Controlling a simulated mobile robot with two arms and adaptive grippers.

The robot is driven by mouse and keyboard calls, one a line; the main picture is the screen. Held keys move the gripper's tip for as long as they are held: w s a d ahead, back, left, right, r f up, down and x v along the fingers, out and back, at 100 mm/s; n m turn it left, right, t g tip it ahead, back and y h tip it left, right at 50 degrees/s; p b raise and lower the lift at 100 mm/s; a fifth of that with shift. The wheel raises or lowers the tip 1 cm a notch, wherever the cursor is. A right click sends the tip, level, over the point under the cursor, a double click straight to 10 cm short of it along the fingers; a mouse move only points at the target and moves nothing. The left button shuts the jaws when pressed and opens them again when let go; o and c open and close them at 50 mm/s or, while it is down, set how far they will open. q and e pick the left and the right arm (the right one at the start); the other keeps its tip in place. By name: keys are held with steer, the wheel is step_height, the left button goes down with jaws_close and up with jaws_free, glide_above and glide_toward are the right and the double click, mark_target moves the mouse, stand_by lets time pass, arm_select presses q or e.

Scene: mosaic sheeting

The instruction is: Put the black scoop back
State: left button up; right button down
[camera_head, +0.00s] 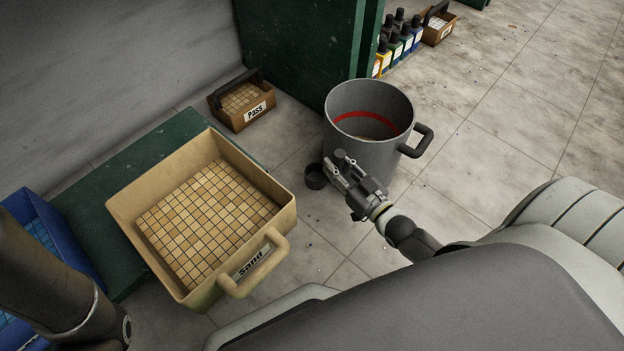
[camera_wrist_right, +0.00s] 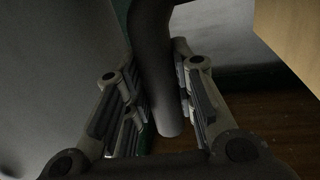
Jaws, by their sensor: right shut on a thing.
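The black scoop (camera_head: 315,177) shows in the head view as a small dark cup just left of the grey pot, in front of it. My right gripper (camera_head: 342,168) is beside the cup, close to the pot's outer wall. In the right wrist view a dark, rod-like handle (camera_wrist_right: 172,100) runs between the two fingers of this gripper (camera_wrist_right: 160,95), which is shut on it. The fingers hide part of the scoop in the head view. Part of my left arm shows at the lower left, but its gripper is out of view.
The grey pot (camera_head: 350,98) has a red band inside and a side handle. A tan bin marked "sand" (camera_head: 122,206) holds small tiles, left of the gripper. A brown "Pass" carrier (camera_head: 233,123) stands behind. Several bottles (camera_head: 407,36) line the back. Floor on the right is clear.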

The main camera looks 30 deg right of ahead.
mark_target(315, 168)
steer(key=w+a+f+b, duration=0.1)
steer(key=w+f+b, duration=0.3)
steer(key=w+a+f+b, duration=0.1)
steer(key=w+f+b, duration=0.1)
steer(key=shift+w+a+f, duration=0.2)
steer(key=shift+w+a, duration=0.1)
steer(key=shift+w+a+f+b, duration=0.1)
steer(key=shift+w+f+b, duration=0.15)
steer(key=shift+b, duration=0.3)
step_height(315, 168, down, 4)
steer(key=b, duration=0.2)
steer(key=shift+w+r+b, duration=0.1)
steer(key=shift+r+b, duration=0.15)
steer(key=shift+b, duration=0.1)
steer(key=shift+r, duration=0.1)
steer(key=c, duration=1.2)
jaws_free()
